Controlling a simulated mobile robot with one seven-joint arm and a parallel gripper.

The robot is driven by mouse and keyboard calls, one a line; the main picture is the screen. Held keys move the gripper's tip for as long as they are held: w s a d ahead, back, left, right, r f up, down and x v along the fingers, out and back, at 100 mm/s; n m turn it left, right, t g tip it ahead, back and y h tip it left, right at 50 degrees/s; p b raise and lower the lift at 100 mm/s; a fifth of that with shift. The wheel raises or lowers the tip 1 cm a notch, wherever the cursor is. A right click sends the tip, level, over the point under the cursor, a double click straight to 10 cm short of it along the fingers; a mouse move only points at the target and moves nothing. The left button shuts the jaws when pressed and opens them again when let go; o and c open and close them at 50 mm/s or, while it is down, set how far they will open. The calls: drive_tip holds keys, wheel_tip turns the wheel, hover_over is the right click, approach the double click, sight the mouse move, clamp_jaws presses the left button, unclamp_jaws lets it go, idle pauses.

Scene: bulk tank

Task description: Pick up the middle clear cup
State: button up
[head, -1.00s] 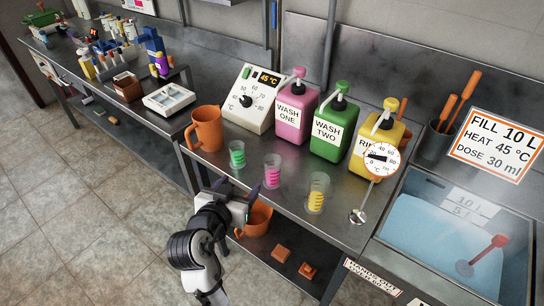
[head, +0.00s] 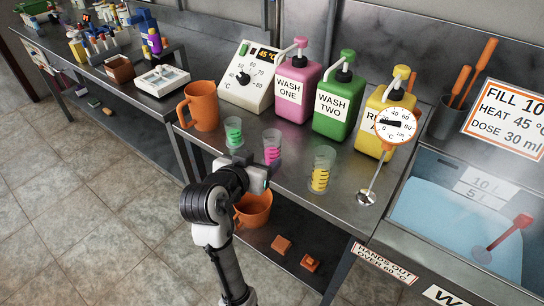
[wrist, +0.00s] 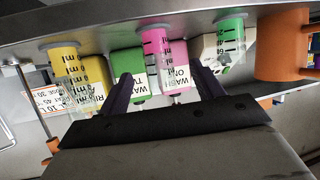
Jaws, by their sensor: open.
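The middle clear cup (head: 272,147) has pink markings and stands upright near the counter's front edge, between the green-marked cup (head: 234,133) and the yellow-marked cup (head: 321,170). My gripper (wrist: 165,84) is open and empty. In the head view its body is in front of the counter edge, just short of the middle cup, and its fingers are mostly hidden. The wrist view is upside down; there the middle cup (wrist: 156,42) stands ahead, lined up between the two dark fingers, with no finger seen touching it.
Behind the cups stand the pink (head: 296,90), green (head: 340,102) and yellow (head: 388,115) pump jugs. An orange pitcher (head: 200,108) stands at left. A dial thermometer (head: 395,126) leans at right, near the sink. An orange bucket (head: 254,210) is below the counter edge.

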sight(268, 152)
drive_tip(key=x, duration=0.2)
drive_tip(key=p+x, duration=0.1)
drive_tip(key=x, duration=0.1)
drive_tip(key=p+x, duration=0.1)
drive_tip(key=x, duration=0.2)
drive_tip(key=shift+d+r, duration=0.25)
drive_tip(key=shift+r, duration=0.1)
drive_tip(key=shift+w+d+f, duration=0.2)
drive_tip(key=shift+w+f, duration=0.05)
drive_tip(key=shift+w, duration=0.1)
drive_tip(key=c, duration=1.1)
drive_tip(key=shift+r, duration=0.1)
wheel_tip(268, 152, up, 20)
